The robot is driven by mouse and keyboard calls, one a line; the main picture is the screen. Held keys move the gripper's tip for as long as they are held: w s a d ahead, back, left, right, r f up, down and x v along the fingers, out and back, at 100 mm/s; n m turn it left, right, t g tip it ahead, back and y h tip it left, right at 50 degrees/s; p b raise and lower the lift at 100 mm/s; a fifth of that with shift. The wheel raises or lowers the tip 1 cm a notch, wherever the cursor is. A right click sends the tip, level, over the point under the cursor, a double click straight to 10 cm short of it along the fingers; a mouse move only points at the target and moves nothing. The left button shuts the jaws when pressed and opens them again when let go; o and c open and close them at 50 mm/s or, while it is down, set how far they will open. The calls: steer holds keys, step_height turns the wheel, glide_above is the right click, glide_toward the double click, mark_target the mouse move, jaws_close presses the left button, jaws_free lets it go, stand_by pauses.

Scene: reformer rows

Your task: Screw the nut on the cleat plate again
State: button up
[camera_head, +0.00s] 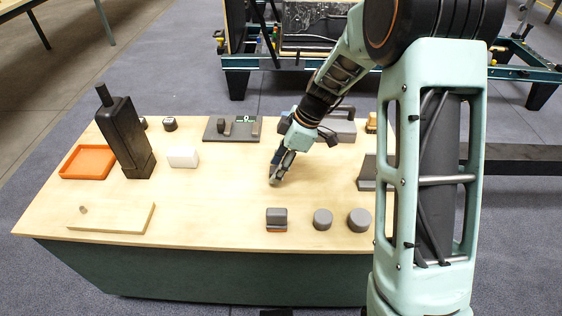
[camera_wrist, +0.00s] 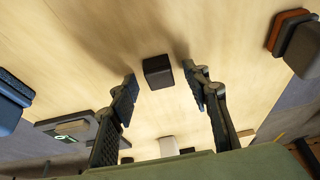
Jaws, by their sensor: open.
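My gripper (camera_head: 275,178) is low over the middle of the table and points down. In the wrist view its two fingers (camera_wrist: 160,88) are spread apart. A small dark block (camera_wrist: 158,72), perhaps the nut, sits on the wood between and beyond the fingertips, with a gap on each side. In the head view the gripper mostly hides it. A dark grey plate (camera_head: 211,133) with small upright parts and a green mark lies at the table's back; I cannot tell whether this is the cleat plate. It also shows in the wrist view (camera_wrist: 84,128).
A tall black tower (camera_head: 125,138) stands at left beside an orange tray (camera_head: 87,162). A grey block on an orange base (camera_head: 276,216) and two grey cylinders (camera_head: 322,219) stand at front.

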jaws_close()
steer(key=shift+r+p, duration=1.8)
steer(key=shift+r, duration=1.7)
